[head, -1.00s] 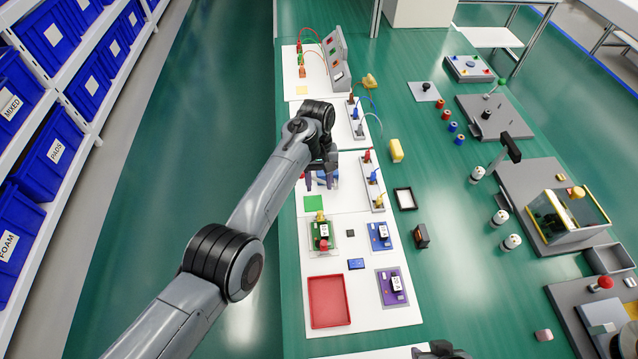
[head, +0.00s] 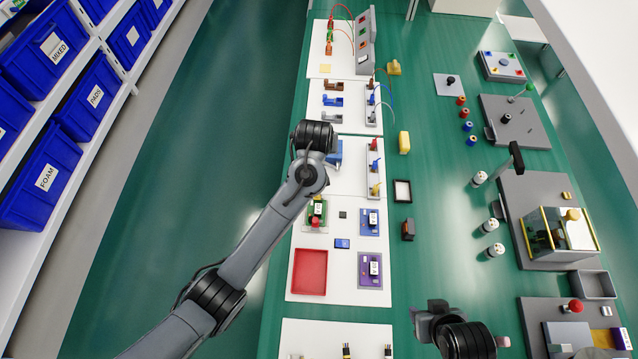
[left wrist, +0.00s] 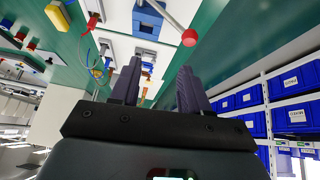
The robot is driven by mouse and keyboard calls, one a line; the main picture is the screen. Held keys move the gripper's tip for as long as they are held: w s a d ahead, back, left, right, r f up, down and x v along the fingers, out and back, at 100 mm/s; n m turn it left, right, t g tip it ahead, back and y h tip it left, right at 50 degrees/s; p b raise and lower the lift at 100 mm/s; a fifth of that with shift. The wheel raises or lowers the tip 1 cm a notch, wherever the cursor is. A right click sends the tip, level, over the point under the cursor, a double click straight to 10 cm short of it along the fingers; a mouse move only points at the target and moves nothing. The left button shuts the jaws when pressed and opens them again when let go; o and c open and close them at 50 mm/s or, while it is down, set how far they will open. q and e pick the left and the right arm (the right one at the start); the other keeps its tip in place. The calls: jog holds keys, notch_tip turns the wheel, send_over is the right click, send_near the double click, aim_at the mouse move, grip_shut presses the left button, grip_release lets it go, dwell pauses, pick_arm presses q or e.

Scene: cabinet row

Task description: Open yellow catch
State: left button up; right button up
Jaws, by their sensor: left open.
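Several small yellow parts show, and I cannot tell for certain which is the catch. In the head view a yellow piece (head: 375,190) stands at the near end of a grey strip (head: 381,140), below a blue piece (head: 374,165) and a red piece (head: 373,145). My left gripper's fingers are hidden behind its own wrist in the head view. In the left wrist view the left gripper (left wrist: 157,82) is open, with nothing between its fingers. My right gripper (head: 425,318) is at the bottom; its jaws are unclear.
A red tray (head: 309,272) and several coloured boards lie on the white panels. A yellow block (head: 404,142) and a black frame (head: 402,191) lie to their right. A yellow-edged clear box (head: 560,235) stands farther right. Blue bins line the left shelves.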

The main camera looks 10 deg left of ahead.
pick_arm(q)
jog(key=s+f+g+p, duration=0.2)
jog(key=s+f, duration=0.6)
jog(key=b+x, duration=0.3)
jog(key=x, duration=0.6)
jog(key=shift+s+d, duration=0.15)
jog(key=shift+s, duration=0.05)
jog(key=shift+x, duration=0.8)
pick_arm(e)
jog(key=shift+a+f, duration=0.2)
pick_arm(q)
jog(key=shift+c, duration=0.4)
grip_shut()
pick_arm(e)
jog(key=shift+a, duration=0.1)
